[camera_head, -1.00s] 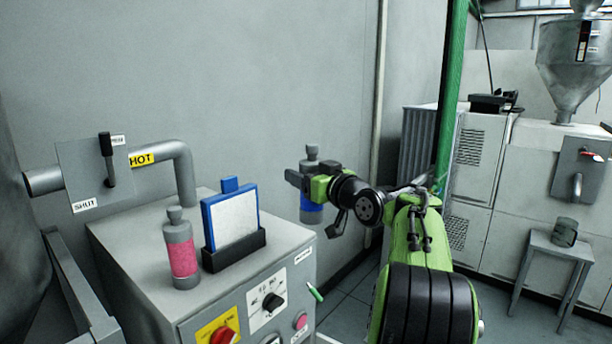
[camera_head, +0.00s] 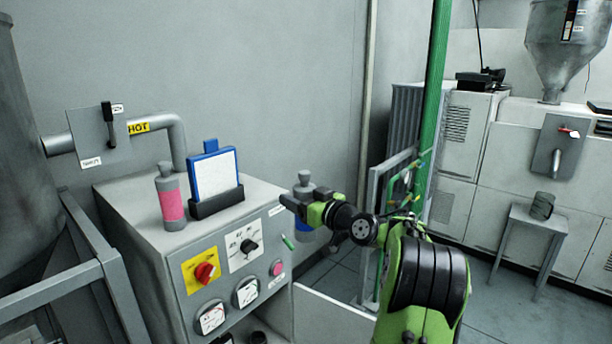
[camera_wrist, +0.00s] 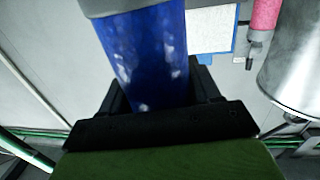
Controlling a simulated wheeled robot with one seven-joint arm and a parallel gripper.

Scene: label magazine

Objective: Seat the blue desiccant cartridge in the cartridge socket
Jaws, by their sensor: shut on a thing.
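The blue desiccant cartridge (camera_head: 303,231) has a blue body with a grey neck and grey lower end. It hangs upright in the air beside the grey cabinet's right side. My gripper (camera_head: 296,207) is shut on it around its upper part. In the wrist view the blue body (camera_wrist: 150,55) fills the space between my dark jaws (camera_wrist: 160,97). I cannot make out the cartridge socket; a dark round fitting (camera_head: 257,338) shows at the cabinet's lower front, cut off by the frame edge.
A pink cartridge (camera_head: 171,206) and a blue-framed white panel (camera_head: 213,177) in a black holder stand on the cabinet (camera_head: 150,240). Its front carries a red knob (camera_head: 205,272) and gauges. A pipe marked HOT (camera_head: 170,127) runs behind. A grey frame (camera_head: 60,285) stands at left.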

